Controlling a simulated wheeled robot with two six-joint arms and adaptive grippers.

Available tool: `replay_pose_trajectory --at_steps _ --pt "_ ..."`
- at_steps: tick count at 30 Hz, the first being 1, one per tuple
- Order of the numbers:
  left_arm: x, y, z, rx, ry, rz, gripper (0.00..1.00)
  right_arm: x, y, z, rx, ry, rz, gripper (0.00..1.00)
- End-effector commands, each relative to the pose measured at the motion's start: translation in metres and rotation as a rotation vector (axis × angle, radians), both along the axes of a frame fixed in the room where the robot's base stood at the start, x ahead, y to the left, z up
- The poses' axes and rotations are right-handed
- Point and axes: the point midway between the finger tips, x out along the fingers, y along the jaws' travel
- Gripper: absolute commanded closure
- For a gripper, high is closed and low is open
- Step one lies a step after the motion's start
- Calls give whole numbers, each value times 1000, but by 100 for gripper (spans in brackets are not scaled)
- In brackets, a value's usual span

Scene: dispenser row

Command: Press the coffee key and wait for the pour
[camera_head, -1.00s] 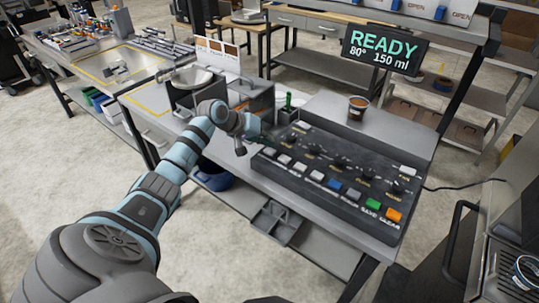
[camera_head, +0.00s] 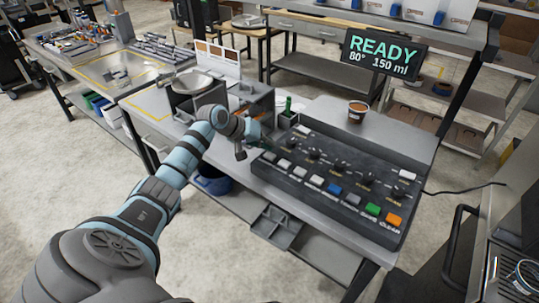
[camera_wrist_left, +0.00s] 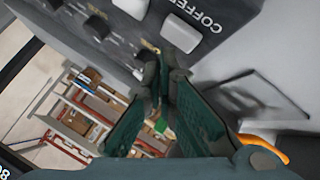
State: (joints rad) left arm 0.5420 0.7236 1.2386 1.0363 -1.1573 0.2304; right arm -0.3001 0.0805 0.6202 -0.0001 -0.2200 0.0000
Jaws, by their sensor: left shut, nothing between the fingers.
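The control panel (camera_head: 330,190) lies on the bench with a front row of keys. The coffee key (camera_wrist_left: 181,35) is light grey, beside its COFFEE label (camera_wrist_left: 197,14) in the left wrist view. My left gripper (camera_head: 263,147) is shut and empty at the panel's left end; its fingertips (camera_wrist_left: 164,62) appear just below the coffee key in the wrist view. I cannot tell whether they touch it. The display (camera_head: 384,52) reads READY, 80° and 150 ml. My right gripper is not in view.
A brown cup (camera_head: 357,110) stands on the bench behind the panel. A green-handled tool (camera_head: 288,106) stands upright behind the gripper, near a pan (camera_head: 193,82). A blue bin (camera_head: 213,182) is below the bench. The bench top right of the cup is clear.

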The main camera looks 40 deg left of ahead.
Motion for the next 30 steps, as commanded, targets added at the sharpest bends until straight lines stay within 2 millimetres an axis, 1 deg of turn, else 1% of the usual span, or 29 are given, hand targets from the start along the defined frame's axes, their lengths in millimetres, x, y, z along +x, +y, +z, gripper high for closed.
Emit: replay_pose_trajectory --at_steps 10,18,30 --pt "0 0 0 0 0 0 100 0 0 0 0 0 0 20" --pt "0 0 -8 0 1 -1 100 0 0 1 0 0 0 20" --pt "0 0 -9 0 0 0 100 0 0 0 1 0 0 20"
